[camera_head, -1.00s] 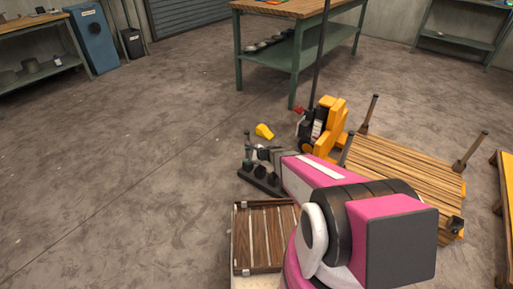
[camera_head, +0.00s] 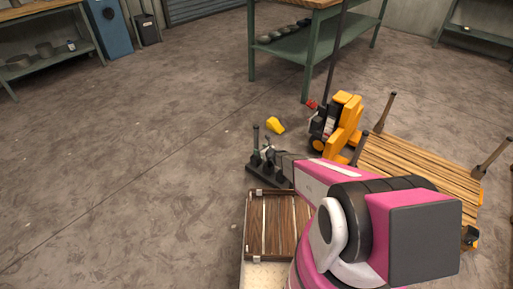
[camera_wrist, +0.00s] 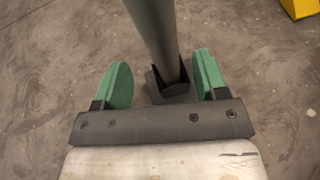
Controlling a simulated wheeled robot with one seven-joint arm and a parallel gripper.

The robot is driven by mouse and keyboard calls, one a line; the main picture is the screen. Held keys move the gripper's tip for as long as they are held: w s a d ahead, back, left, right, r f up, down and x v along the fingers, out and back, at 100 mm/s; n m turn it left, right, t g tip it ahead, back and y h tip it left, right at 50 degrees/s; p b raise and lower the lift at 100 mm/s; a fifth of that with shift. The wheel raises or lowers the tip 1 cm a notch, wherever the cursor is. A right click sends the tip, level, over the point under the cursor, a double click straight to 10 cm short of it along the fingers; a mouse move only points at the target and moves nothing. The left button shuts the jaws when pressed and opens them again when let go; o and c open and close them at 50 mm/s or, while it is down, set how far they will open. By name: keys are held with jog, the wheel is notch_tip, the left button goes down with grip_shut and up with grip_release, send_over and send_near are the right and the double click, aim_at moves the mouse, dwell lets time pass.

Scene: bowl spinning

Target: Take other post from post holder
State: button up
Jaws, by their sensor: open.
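The dark post holder (camera_head: 268,176) stands on the floor just beyond the wooden case in the head view. A dark post (camera_head: 256,139) stands upright at its left end. My gripper (camera_head: 275,156) is at the holder, small and partly merged with it in this view. In the wrist view my gripper (camera_wrist: 164,82) is open, with green pads on both sides. A grey post (camera_wrist: 155,38) rises between the pads, with gaps at both sides, nearer the right pad. Its foot meets a dark square socket (camera_wrist: 170,92). The rest of the holder is hidden below the gripper.
A brown wooden case (camera_head: 272,222) lies in front of the holder. A yellow piece (camera_head: 275,125) lies beyond it. A yellow-black machine (camera_head: 338,125) and a slatted wooden platform (camera_head: 420,172) stand to the right. The floor at left is clear.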

aim_at(258, 147)
jog(key=x, duration=0.5)
jog(key=shift+w+r, duration=0.15)
jog(key=shift+w, duration=0.1)
jog(key=shift+r, duration=0.1)
jog(key=c, duration=1.2)
